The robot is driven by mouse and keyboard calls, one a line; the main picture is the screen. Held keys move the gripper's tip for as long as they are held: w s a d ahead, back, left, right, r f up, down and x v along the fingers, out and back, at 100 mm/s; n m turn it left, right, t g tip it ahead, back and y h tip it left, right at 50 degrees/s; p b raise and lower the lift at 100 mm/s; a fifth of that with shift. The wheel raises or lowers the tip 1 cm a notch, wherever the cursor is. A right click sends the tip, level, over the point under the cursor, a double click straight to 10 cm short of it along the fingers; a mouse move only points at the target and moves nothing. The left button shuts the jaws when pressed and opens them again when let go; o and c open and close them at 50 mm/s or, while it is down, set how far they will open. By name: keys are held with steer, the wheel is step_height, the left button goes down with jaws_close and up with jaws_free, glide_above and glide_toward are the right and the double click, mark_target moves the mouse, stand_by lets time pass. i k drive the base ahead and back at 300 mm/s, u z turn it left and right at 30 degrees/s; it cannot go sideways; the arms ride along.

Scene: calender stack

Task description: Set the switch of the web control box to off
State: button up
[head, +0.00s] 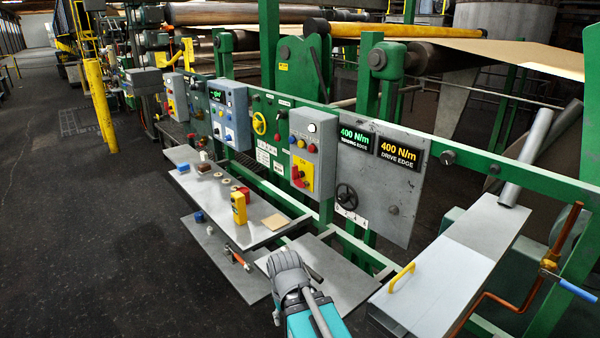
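Several control boxes hang along the green frame, and their labels are too small to read, so I cannot tell for sure which is the web control box. The nearest is a grey box (325,158) with a pale round button on top, small coloured buttons, and a red rotary switch (297,174) on a yellow plate. Left of it hangs a blue box (238,104) with a green display and knobs. Farther left is another grey box (172,88) with a red and yellow switch. My gripper (284,262) is low in front, apart from the boxes; its fingers are not clear.
A metal shelf (185,183) below the boxes holds a yellow block (239,208) and small parts. Lower trays hold tools. A panel with two tension displays (370,205) and a handwheel stands right of the nearest box.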

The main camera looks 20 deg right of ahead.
mark_target(298, 181)
steer(key=u, duration=0.1)
steer(key=i, duration=0.9)
steer(key=z, duration=0.05)
